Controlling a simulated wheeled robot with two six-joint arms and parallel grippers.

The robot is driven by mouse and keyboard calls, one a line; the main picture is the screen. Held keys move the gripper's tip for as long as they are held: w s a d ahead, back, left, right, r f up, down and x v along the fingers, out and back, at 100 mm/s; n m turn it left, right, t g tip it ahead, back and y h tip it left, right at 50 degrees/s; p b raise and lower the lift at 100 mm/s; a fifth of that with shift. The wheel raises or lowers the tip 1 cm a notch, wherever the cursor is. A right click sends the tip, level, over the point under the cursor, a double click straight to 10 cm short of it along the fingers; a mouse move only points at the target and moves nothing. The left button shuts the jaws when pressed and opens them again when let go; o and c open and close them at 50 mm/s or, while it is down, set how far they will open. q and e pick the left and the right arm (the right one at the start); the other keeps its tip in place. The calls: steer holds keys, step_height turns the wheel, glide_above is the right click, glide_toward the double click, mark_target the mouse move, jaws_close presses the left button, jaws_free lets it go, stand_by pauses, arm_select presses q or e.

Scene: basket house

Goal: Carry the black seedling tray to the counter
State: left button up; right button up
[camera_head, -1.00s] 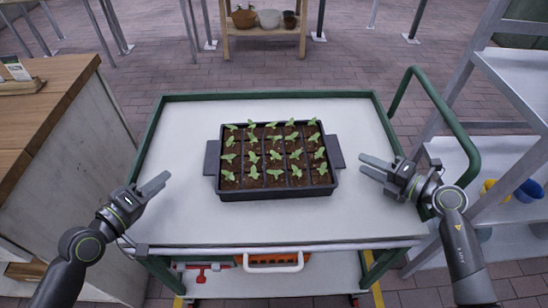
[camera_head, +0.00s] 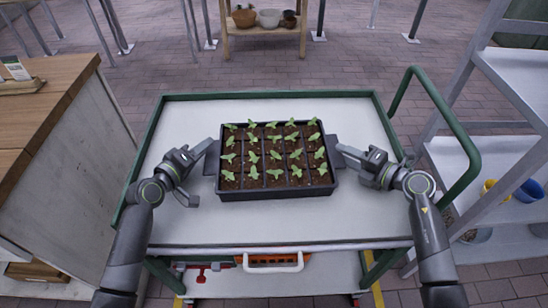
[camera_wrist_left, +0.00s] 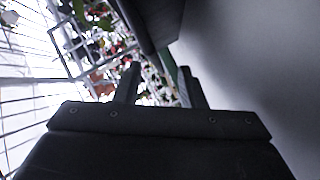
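The black seedling tray (camera_head: 275,194) sits flat on the white top of the green-framed cart (camera_head: 275,228). It holds several green seedlings in brown soil and has a flat handle tab at each short side. My left gripper (camera_head: 199,172) is open at the tray's left tab, its fingers spread; whether it touches is unclear. In the left wrist view, the two fingers of my left gripper (camera_wrist_left: 160,82) stand apart with a dark form, probably the tray, beyond them. My right gripper (camera_head: 342,155) is at the right tab, its fingers seemingly apart; contact is unclear.
A wooden-topped counter (camera_head: 45,95) stands at the left, close to the cart. A grey shelf rack (camera_head: 510,75) stands at the right, beside the cart's green handle rail (camera_head: 455,125). A wooden bench (camera_head: 265,31) with pots is at the back. Paved floor lies between.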

arm_select(q)
jaws_close()
arm_select(e)
jaws_close()
stand_by(1.2)
